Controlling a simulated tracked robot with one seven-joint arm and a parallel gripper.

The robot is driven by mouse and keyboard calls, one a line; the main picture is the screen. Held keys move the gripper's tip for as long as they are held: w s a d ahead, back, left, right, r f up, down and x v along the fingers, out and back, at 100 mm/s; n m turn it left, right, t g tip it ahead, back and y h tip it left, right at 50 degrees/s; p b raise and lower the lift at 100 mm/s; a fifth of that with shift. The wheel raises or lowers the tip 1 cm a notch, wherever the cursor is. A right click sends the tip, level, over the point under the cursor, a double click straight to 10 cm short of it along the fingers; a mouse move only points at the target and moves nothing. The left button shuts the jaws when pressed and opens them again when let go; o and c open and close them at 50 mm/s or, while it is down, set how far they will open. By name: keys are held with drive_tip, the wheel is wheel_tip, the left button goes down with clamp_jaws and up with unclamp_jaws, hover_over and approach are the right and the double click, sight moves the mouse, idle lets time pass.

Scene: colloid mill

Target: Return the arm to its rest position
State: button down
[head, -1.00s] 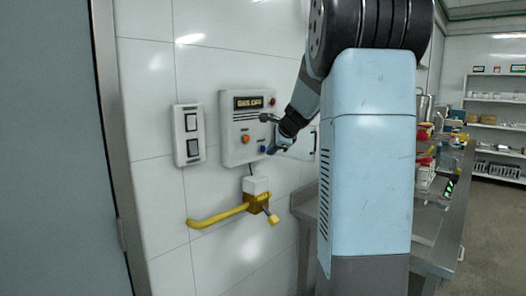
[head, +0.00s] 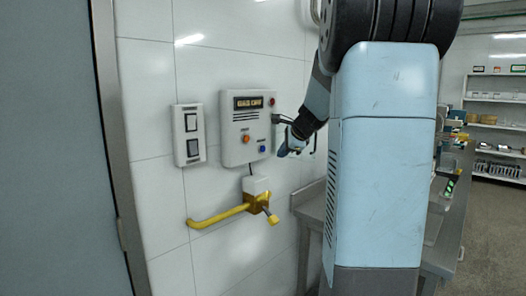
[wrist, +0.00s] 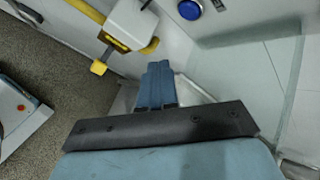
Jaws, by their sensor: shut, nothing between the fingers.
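My gripper (head: 283,137) is in front of the tiled wall, just right of the white control box (head: 247,128) and apart from it. In the wrist view my gripper (wrist: 158,68) shows its two blue fingers side by side, shut with nothing between them. My light blue arm rises on the right in the head view and covers part of the bench. The control box has a lit display reading "GAS OFF", an orange button, a red one and a blue button (head: 262,149). The blue button also shows at the top of the wrist view (wrist: 190,9).
A yellow gas pipe with a valve (head: 258,203) sits below the box; the valve also shows in the wrist view (wrist: 114,42). A switch plate (head: 189,135) is to the left. A steel bench (head: 309,208) stands behind my arm. Shelves (head: 496,125) are at the far right.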

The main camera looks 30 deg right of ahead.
idle(0.7)
drive_tip(key=s+a+r+n+g, duration=0.1)
drive_tip(key=s+a+n+g, duration=0.1)
drive_tip(key=s+a+n, duration=1.25)
drive_tip(key=s+a+f+n, duration=0.2)
drive_tip(key=s+a+n, duration=0.1)
drive_tip(key=s, duration=0.5)
drive_tip(key=s+a+f+n+g+h, duration=0.1)
drive_tip(key=s+a+f+n, duration=0.2)
drive_tip(key=s, duration=0.6)
drive_tip(key=shift+s+a+n, duration=0.25)
drive_tip(key=shift+a+n, duration=0.5)
drive_tip(key=shift+d, duration=0.15)
